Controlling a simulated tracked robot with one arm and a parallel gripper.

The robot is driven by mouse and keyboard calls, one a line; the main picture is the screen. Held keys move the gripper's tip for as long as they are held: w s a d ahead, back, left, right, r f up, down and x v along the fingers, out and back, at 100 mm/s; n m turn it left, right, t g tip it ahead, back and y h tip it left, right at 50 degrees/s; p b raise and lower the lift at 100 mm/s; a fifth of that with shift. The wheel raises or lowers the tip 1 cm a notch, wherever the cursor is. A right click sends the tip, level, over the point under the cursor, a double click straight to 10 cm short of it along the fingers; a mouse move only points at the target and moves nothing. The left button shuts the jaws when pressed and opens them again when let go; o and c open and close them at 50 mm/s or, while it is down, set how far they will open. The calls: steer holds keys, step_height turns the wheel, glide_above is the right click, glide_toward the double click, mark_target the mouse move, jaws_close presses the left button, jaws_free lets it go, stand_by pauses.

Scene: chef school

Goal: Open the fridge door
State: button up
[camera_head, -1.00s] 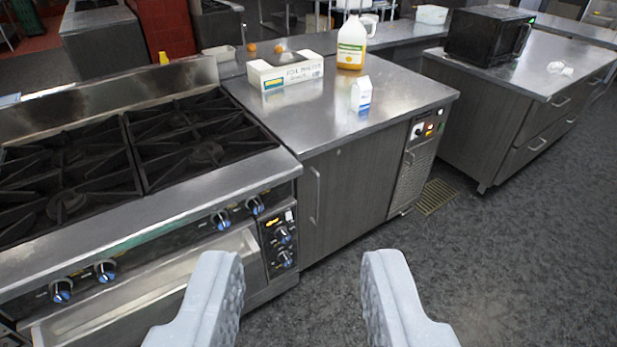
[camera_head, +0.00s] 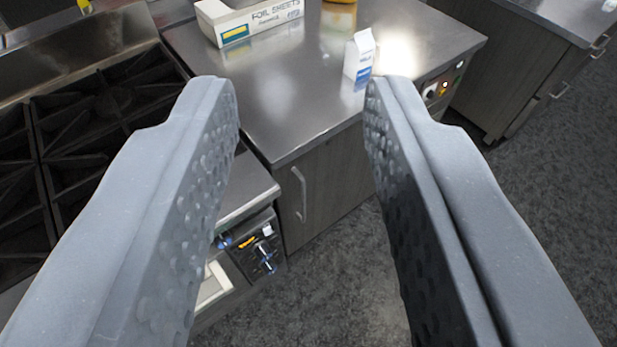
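My gripper (camera_head: 303,88) is open and empty, its two grey padded fingers wide apart in the lower part of the view. Between the fingers is the counter unit, with a wood-look fridge door (camera_head: 335,178) under a steel top. A vertical metal handle (camera_head: 299,194) is on the door's left side, beside the stove. The door looks shut. Its right part is hidden behind my right finger.
On the steel counter top (camera_head: 285,112) stand a milk carton (camera_head: 359,56) and a foil sheets box (camera_head: 249,17). The stove (camera_head: 105,100) with its knobs is at left. Another cabinet (camera_head: 512,60) is at upper right. Grey floor (camera_head: 325,290) is clear in front.

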mark_target(304, 202)
steer(key=shift+w+a, duration=0.2)
steer(key=shift+w, duration=0.3)
steer(key=w+d+f+b, duration=0.1)
steer(key=w+f+b, duration=0.1)
steer(key=w+f, duration=1.3)
steer(key=w+f+b, duration=0.1)
steer(key=w+f, duration=0.4)
steer(key=f, duration=0.3)
steer(key=w+f+n+t+b, duration=0.1)
steer(key=w+f, duration=0.3)
steer(key=f, duration=0.5)
steer(key=w+f+b, duration=0.2)
steer(key=w+f, duration=0.3)
steer(key=f, duration=0.3)
steer(key=s+f+t+y+b, duration=0.1)
steer(key=s+f+b, duration=0.1)
steer(key=f, duration=1.5)
steer(key=s+f+t+b, duration=0.1)
steer(key=s+f+b, duration=0.1)
steer(key=f, duration=1.5)
steer(key=w+b, duration=0.1)
steer(key=w, duration=0.3)
steer(key=w+b, duration=0.1)
steer(key=w, duration=0.3)
steer(key=w+a+b, duration=0.1)
steer(key=w, duration=0.3)
steer(key=shift+w+r, duration=0.1)
steer(key=shift+w, duration=0.6)
steer(key=shift+c, duration=0.3)
